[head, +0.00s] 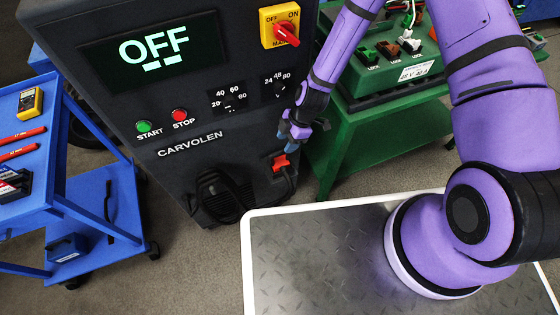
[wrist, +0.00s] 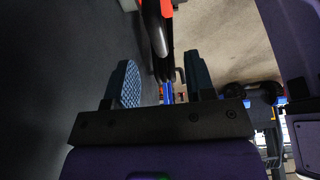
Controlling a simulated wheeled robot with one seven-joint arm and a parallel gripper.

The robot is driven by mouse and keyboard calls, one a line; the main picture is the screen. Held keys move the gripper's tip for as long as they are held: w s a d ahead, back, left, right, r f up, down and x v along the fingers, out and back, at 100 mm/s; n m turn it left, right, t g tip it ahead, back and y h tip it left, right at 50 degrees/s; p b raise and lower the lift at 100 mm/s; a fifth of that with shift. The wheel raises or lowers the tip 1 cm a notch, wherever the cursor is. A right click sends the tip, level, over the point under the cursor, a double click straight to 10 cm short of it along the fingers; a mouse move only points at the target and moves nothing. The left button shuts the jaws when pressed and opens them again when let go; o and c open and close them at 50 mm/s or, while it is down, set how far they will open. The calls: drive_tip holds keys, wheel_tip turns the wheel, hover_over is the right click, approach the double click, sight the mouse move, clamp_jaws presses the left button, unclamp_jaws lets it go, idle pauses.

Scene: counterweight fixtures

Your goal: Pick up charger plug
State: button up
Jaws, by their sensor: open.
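The charger plug (head: 287,172) is dark with a cable. It sits at a red fitting (head: 280,160) low on the right of the dark cabinet's front. In the wrist view a dark, rounded plug body with a grey highlight (wrist: 156,32) shows beyond the fingers, beside a red part at the top edge. My gripper (head: 290,137) is just above the red fitting, close to the cabinet front. In the wrist view my gripper (wrist: 161,80) is open, with blue padded fingers apart and nothing gripped between them. How far the plug is seated is hidden.
The dark cabinet (head: 190,95) has an OFF display, buttons and a red-yellow switch (head: 284,30). A black cable coil (head: 218,190) hangs low on its front. A blue cart (head: 60,180) stands left, a green bench (head: 390,130) right.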

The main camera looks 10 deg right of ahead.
sight(281, 151)
drive_tip(key=shift+x, duration=4.05)
clamp_jaws()
